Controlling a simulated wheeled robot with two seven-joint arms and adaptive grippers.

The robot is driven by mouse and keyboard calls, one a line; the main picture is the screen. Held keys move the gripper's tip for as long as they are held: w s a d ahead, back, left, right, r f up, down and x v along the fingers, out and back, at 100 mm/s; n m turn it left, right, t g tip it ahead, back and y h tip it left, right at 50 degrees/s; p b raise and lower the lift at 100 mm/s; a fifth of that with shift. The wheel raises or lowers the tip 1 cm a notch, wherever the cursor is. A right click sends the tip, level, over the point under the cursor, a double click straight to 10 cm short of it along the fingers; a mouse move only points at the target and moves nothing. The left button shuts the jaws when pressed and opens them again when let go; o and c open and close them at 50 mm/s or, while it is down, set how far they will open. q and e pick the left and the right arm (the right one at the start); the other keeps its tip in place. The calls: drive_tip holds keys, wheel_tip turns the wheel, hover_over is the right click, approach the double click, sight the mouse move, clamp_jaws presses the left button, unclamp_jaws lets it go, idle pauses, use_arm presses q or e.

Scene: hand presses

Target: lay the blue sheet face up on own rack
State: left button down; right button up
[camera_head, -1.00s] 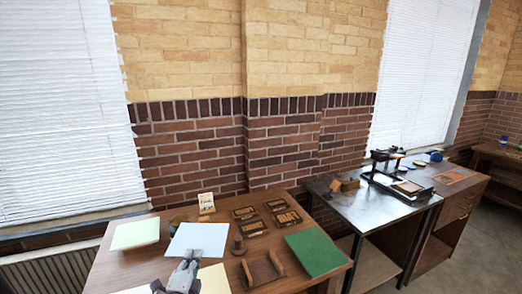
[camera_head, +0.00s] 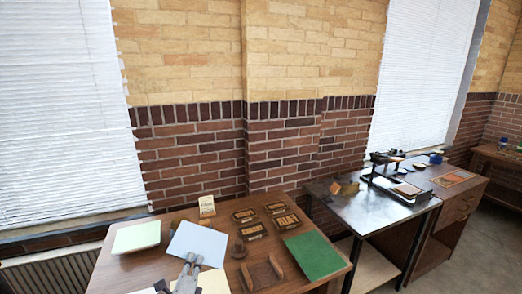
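The light blue sheet (camera_head: 200,241) is over the left part of the wooden table, turned at an angle, with its plain upper side showing. My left gripper (camera_head: 192,260) comes in from the bottom edge and its fingertips meet the sheet's near edge, appearing shut on it. I cannot tell how far the sheet is above the table. No rack is clearly marked as the blue sheet's own; a wooden piece with two raised sides (camera_head: 262,273) stands to the right of the gripper. My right gripper is not in view.
A pale green sheet (camera_head: 136,237) lies at the left, and a cream sheet (camera_head: 214,282) is partly behind my gripper. A green sheet (camera_head: 315,255) lies at the right. Several dark type blocks (camera_head: 254,230) and a small upright card (camera_head: 206,206) stand behind. A metal table (camera_head: 352,208) carries a press.

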use_arm(q)
drive_tip(key=shift+m+p, duration=1.15)
drive_tip(key=shift+m, duration=1.15)
drive_tip(key=shift+m+p, duration=1.4)
drive_tip(key=shift+m, duration=0.6)
drive_tip(key=shift+m, duration=2.5)
drive_tip(key=shift+m, duration=0.3)
